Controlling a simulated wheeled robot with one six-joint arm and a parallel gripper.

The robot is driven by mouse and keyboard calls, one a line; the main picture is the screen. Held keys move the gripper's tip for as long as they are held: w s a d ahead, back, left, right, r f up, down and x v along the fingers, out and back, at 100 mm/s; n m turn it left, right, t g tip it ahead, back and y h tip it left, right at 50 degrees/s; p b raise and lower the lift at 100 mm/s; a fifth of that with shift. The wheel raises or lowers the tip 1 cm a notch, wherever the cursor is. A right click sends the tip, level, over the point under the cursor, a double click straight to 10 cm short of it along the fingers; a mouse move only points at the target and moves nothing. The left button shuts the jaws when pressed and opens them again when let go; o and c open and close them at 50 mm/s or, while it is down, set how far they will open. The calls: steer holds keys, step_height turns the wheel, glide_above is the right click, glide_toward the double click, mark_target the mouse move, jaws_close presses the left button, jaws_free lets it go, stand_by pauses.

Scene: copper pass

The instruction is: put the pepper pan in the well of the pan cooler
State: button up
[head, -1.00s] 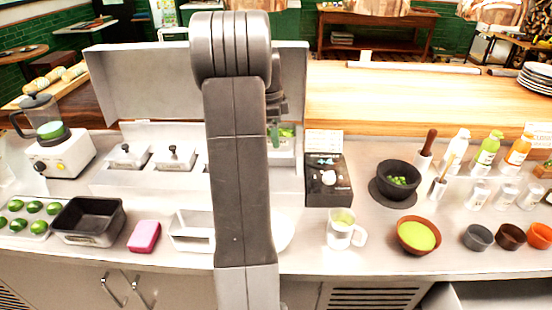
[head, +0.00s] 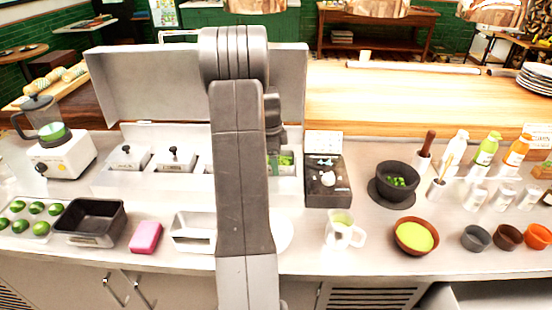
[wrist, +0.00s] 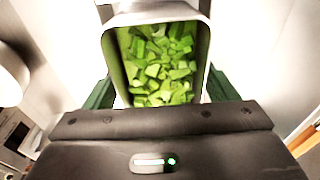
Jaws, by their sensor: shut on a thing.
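The pepper pan (wrist: 204,60) is a metal pan filled with chopped green pepper, seen large in the wrist view. My gripper (wrist: 160,92) is shut on it, with a green-padded finger on each side. In the head view the pan's green contents (head: 286,160) show just right of my arm, at the right end of the pan cooler (head: 150,185). The cooler is a pale unit with its large lid raised. My arm hides part of the cooler and most of the gripper. I cannot tell how far the pan sits inside the well.
Lidded pans (head: 176,158) fill the cooler's left part. A white jug (head: 343,232), an orange bowl (head: 416,237) and a black mortar (head: 397,180) stand further right. A pink sponge (head: 145,237) lies in front.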

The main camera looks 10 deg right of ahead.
steer(key=shift+s+f+b, duration=0.2)
steer(key=shift+f+b, duration=0.3)
steer(key=shift+f, duration=0.15)
steer(key=o, duration=1.2)
steer(key=shift+f, duration=0.25)
steer(key=shift+c, duration=0.2)
steer(key=shift+r+p, duration=0.5)
steer(key=shift+r, duration=0.1)
step_height(320, 180, up, 12)
steer(key=a+b, duration=0.1)
steer(key=shift+w+a+r, duration=0.2)
steer(key=shift+w+r, duration=0.05)
steer(key=shift+w, duration=0.05)
steer(key=shift+f, duration=0.1)
